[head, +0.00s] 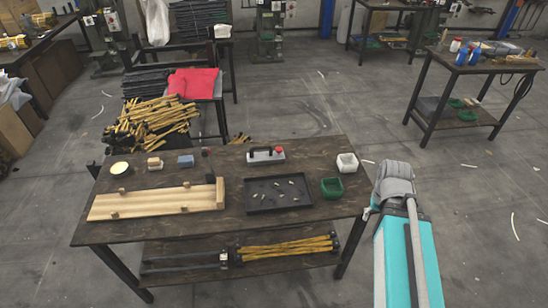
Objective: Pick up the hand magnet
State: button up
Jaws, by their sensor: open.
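The hand magnet (266,155) appears to be the grey block with a black handle and a red end. It lies near the back edge of the dark wooden table (225,228), behind a black tray. Nothing covers it. My arm, teal and grey, rises at the right of the head view, beside the table's right end and apart from the magnet. I cannot make out my gripper's fingers in this view.
The black tray (250,206) holds several small parts. A white bin (347,163) and green bin (332,187) stand right of it. A wooden board (155,203), small blocks and a round tin (120,168) are left. Floor between this table and the right-hand bench (480,66) is clear.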

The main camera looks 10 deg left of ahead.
aim_at(271, 156)
jog(key=z, duration=0.15)
jog(key=k, duration=0.55)
jog(key=u, duration=0.9)
jog(key=i, duration=1)
jog(key=z, duration=0.05)
